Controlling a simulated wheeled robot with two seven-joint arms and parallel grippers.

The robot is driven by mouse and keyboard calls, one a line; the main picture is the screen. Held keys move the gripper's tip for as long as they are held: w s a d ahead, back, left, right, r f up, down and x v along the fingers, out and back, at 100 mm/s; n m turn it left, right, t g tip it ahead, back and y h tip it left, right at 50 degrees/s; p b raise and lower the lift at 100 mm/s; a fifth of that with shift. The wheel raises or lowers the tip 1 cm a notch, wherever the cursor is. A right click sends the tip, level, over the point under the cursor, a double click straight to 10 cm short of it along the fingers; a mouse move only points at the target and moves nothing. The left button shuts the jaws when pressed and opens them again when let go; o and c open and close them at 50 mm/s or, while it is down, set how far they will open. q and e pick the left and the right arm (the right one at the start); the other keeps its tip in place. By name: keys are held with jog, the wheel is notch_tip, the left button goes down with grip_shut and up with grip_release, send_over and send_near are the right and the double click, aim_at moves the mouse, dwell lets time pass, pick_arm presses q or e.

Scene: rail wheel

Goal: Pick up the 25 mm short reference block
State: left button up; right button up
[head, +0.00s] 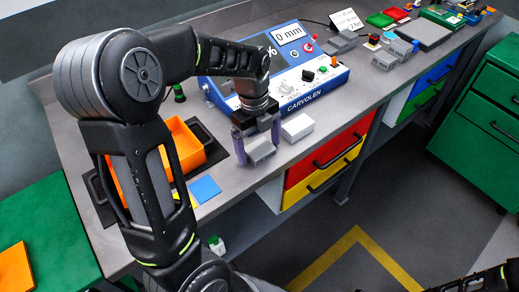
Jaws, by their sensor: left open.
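My left gripper (257,150) is open, pointing down over the bench's front part, with its purple-grey fingers on either side of a small grey block (261,150). I cannot tell whether the fingers touch it. A lighter, whitish block (298,127) lies just to the right, apart from the gripper. No readable size mark shows on either block, so I cannot tell which is the 25 mm short reference block. My right gripper does not show; only a dark part of my arm is at the lower right edge.
A blue measuring device (315,100) with a "0 mm" display (290,34) stands behind the gripper. An orange bin (186,143) and a blue square (204,189) lie to the left. More grey blocks (384,61) lie farther right. The bench's front edge is close.

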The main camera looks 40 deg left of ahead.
pick_arm(q)
jog(key=shift+c, duration=0.4)
jog(key=shift+r, duration=0.1)
grip_shut()
dwell(0.8)
